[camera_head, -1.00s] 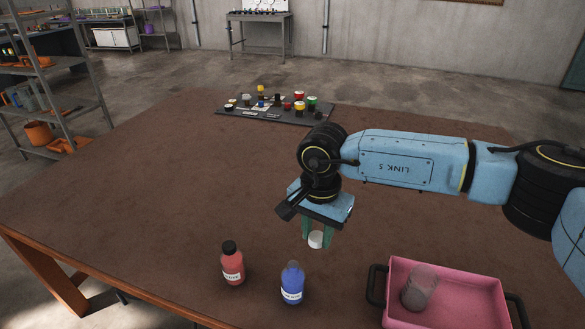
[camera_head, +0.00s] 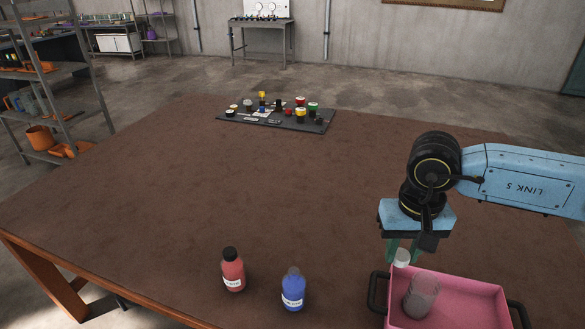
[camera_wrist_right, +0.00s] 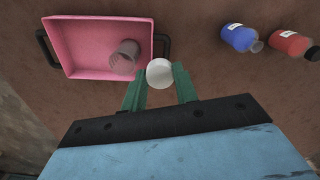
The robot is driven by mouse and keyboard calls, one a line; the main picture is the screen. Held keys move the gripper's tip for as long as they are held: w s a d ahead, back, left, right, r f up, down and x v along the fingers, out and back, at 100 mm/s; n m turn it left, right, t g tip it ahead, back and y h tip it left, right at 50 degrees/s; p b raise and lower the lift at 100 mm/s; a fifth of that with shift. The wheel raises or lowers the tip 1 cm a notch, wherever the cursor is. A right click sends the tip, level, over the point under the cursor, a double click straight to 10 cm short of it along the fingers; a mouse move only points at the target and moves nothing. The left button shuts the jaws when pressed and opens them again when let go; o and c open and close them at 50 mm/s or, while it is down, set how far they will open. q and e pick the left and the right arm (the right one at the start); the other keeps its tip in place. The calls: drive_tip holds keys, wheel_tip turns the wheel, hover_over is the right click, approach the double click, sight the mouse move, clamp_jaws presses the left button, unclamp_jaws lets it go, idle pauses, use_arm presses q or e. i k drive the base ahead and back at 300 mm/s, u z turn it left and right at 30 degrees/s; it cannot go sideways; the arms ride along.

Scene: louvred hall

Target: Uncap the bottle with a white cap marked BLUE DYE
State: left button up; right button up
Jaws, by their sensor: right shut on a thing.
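The blue bottle (camera_head: 293,290) stands upright near the table's front edge, its neck bare and greyish with no cap on it; its label is too small to read. In the right wrist view the blue bottle (camera_wrist_right: 240,37) is at the upper right. My right gripper (camera_head: 402,250) is shut on a white cap (camera_head: 401,258), held above the table by the pink tray's back left corner. In the right wrist view the white cap (camera_wrist_right: 159,73) sits between the green fingertips of my right gripper (camera_wrist_right: 160,84). My left gripper is not in view.
A red bottle with a black cap (camera_head: 232,270) stands left of the blue one. The pink tray (camera_head: 465,283), with dark handles, holds a grey translucent cup (camera_head: 421,295). A dark control panel (camera_head: 290,121) lies at the back. The table's middle is clear.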

sight(294, 283)
drive_tip(key=u, duration=0.7)
drive_tip(key=i, duration=1)
drive_tip(key=u, duration=0.4)
